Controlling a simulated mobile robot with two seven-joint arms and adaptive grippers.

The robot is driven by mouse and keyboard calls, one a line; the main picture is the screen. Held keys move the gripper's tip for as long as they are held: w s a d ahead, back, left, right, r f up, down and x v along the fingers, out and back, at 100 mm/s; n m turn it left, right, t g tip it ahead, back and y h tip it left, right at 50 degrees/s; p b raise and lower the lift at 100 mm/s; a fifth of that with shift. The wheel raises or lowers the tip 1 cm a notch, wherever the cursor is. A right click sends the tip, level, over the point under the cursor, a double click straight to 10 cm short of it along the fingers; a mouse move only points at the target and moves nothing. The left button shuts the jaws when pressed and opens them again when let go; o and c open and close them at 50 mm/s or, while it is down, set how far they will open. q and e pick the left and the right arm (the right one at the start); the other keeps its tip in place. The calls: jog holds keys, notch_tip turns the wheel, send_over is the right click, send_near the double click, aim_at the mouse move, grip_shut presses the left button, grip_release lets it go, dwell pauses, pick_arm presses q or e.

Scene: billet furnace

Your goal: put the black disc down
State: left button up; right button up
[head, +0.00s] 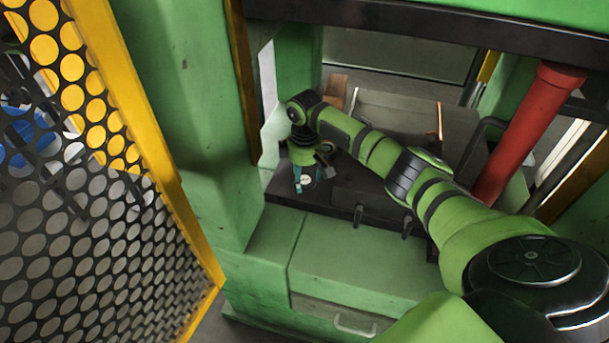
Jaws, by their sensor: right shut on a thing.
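My right gripper (308,179) is at the end of the green arm, low over the dark machine bed (343,197) near its front left corner. Its teal fingers point down and are shut on the black disc (307,182), a small dark round piece with a pale centre. The fingers hide part of the disc. I cannot tell whether the disc touches the bed. My left gripper is not in view.
A green pillar (195,120) and a yellow-framed mesh guard (110,200) stand to the left. A red cylinder (528,130) stands to the right. A grey block (400,115) lies behind the arm. Green cabinets (340,255) are below the bed.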

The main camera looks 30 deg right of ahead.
jog(key=o, duration=1.2)
jog(key=shift+f, duration=0.15)
jog(key=shift+o, duration=1.4)
jog(key=shift+r, duration=0.45)
notch_tip(320, 180, up, 7)
jog(key=shift+f+p, duration=0.15)
jog(key=shift+p, duration=0.35)
notch_tip(320, 180, up, 5)
send_over(304, 179)
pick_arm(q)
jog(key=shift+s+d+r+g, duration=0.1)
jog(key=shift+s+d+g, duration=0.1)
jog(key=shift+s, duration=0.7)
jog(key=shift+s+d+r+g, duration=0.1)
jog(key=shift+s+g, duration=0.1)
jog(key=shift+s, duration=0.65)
pick_arm(e)
jog(key=shift+s+f, duration=0.15)
jog(key=shift+f, duration=0.05)
